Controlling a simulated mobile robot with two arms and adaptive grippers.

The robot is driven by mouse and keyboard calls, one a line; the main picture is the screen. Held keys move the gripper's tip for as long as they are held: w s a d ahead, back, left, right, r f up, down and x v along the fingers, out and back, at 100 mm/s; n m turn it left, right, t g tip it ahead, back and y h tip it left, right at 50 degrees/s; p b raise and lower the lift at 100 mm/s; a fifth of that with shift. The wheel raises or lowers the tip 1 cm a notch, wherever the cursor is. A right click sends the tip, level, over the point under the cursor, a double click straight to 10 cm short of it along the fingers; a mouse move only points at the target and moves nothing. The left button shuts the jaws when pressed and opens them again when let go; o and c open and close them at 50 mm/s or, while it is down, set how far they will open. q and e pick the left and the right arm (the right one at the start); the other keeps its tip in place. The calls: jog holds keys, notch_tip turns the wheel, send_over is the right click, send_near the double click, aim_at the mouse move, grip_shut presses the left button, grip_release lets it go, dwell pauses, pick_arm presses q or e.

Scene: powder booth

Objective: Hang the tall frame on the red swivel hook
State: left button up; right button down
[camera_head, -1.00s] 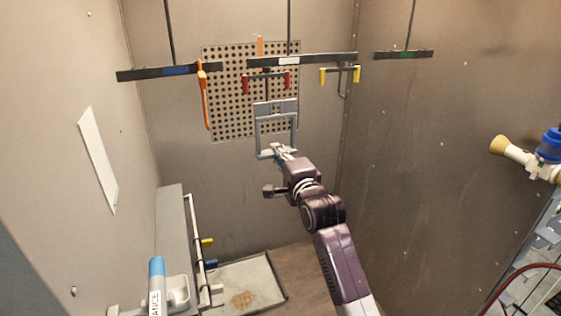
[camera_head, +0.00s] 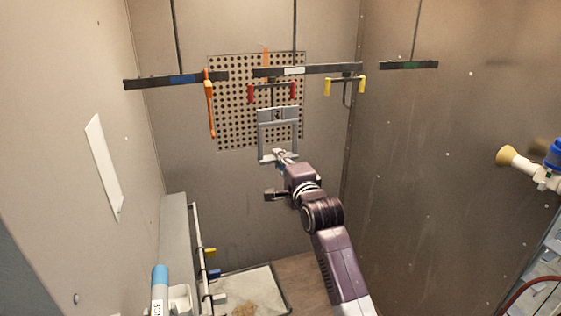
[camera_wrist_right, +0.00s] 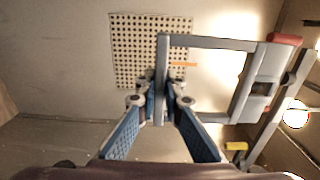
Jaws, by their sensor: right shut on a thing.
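The tall frame (camera_head: 261,136) is a grey rectangular frame with a wider plate at its top. In the head view it is upright in front of the perforated wall panel. My right gripper (camera_head: 280,155) is shut on its bottom bar, and the wrist view shows the blue-padded fingers (camera_wrist_right: 161,100) around that bar. The red swivel hook (camera_head: 272,85), a dark crossbar with two red tips, hangs just above the frame's top. In the wrist view a red tip (camera_wrist_right: 285,39) shows beside the top plate (camera_wrist_right: 262,80). I cannot tell whether frame and hook touch. My left gripper is out of view.
A yellow-tipped hook (camera_head: 345,80) hangs close to the right, and an orange hanging piece (camera_head: 210,105) to the left. Dark overhead bars (camera_head: 335,69) cross above. A perforated panel (camera_head: 235,130) is behind. A tray (camera_head: 268,270) lies on the floor, lower left of my arm.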

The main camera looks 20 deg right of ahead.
jog(key=shift+w+r, duration=0.1)
jog(key=shift+w, duration=1.25)
jog(key=shift+f+b, duration=0.25)
jog(key=shift+b, duration=0.1)
jog(key=shift+f, duration=0.5)
